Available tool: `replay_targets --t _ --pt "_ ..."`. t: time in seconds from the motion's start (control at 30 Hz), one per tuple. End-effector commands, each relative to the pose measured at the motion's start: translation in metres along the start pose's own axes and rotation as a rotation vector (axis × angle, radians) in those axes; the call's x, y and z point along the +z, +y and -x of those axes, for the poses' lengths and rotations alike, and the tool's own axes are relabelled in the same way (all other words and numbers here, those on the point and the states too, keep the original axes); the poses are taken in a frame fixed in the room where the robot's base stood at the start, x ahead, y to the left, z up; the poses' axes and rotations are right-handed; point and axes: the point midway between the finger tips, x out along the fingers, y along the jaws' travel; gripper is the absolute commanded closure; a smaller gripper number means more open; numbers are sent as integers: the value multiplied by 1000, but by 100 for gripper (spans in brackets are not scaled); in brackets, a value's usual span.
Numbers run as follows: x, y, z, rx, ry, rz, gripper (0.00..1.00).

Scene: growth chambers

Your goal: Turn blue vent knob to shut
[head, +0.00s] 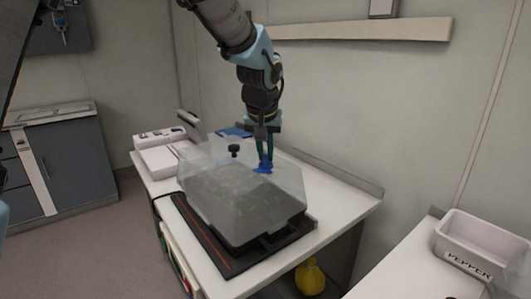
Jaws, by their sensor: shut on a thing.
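The blue vent knob (264,170) sits on top of a clear domed lid (210,172), towards its right back side. The lid covers a dark tray (240,228) on the bench. My gripper (266,160) points straight down from above, with its fingers shut on the blue knob. The fingers hide part of the knob, so I cannot tell which way it is turned. A black knob (234,150) stands on the lid to the left of my gripper.
The tray rests on a black mat (205,237) with an orange line, on a white bench (343,205). A white device (163,158) stands at the back left. A yellow object (310,278) is below the bench.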

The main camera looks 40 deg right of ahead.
Motion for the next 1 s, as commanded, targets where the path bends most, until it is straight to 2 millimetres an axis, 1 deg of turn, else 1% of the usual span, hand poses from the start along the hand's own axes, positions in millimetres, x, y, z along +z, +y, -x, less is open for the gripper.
replay_targets --t 0.13,0.17,0.4,0.43,0.67,0.77,0.87,1.0 --pt "0 0 0 0 0 -1 100" --pt "0 0 0 0 0 -1 83" --pt "0 0 0 0 -1 -1 56" --pt "0 0 0 0 -1 -1 54" --pt "0 0 0 1 0 -1 54" --pt "0 0 6 1 0 -1 54" --pt "0 0 19 2 4 -1 54" --pt "0 0 46 3 5 -1 54"
